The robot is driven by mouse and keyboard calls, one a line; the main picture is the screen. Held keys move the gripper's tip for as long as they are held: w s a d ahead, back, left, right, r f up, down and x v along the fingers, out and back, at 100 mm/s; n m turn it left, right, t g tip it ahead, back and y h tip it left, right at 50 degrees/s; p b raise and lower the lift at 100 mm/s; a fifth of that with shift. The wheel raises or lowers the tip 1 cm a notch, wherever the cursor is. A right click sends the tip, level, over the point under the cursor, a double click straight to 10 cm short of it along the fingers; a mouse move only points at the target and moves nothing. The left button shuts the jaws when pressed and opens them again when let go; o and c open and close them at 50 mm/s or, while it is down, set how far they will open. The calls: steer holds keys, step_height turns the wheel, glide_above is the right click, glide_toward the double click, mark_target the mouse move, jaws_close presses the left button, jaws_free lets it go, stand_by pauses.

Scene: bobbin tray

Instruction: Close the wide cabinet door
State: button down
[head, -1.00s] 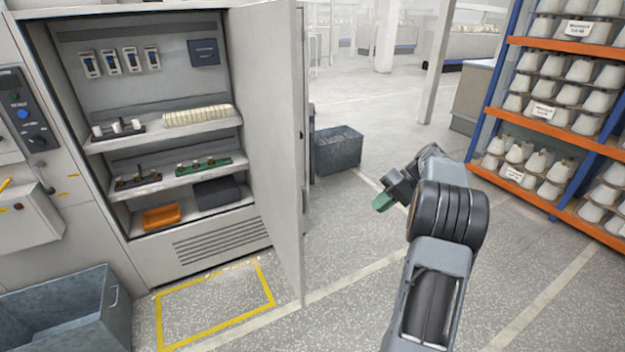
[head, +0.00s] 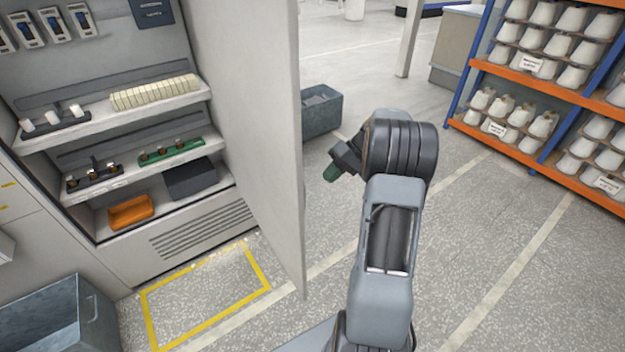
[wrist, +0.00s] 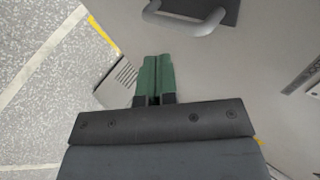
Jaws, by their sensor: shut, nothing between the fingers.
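The wide cabinet door (head: 245,120) is a tall light-grey panel standing open on the right side of the cabinet (head: 190,240). In the head view its inner face shows; its outer face is hidden. My gripper (head: 332,172) is to the right of the door's free edge, apart from it in the picture. In the wrist view, the green fingers of my gripper (wrist: 155,78) are together and empty. Beyond them is a pale grey surface (wrist: 215,75) with a grey bar handle (wrist: 185,30) on a dark plate. I cannot tell if the fingers touch it.
Cabinet shelves hold breakers, a terminal strip and an orange bin (head: 131,212). A yellow floor outline (head: 208,335) lies before the cabinet. A blue-grey bin (head: 60,315) stands front left, another bin (head: 320,112) behind the door. A bobbin rack (head: 545,75) stands right. Floor between is clear.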

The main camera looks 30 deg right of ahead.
steer(key=shift+w+a+f+p, duration=0.1)
steer(key=shift+a+f+p, duration=0.15)
steer(key=shift+a, duration=0.65)
steer(key=shift+w+a+f+p, duration=0.2)
steer(key=shift+a+p, duration=0.1)
steer(key=shift+a, duration=0.55)
steer(key=shift+w+a+f+p, duration=0.1)
steer(key=shift+a+f+p, duration=0.15)
steer(key=shift+a, duration=0.65)
steer(key=shift+s, duration=0.1)
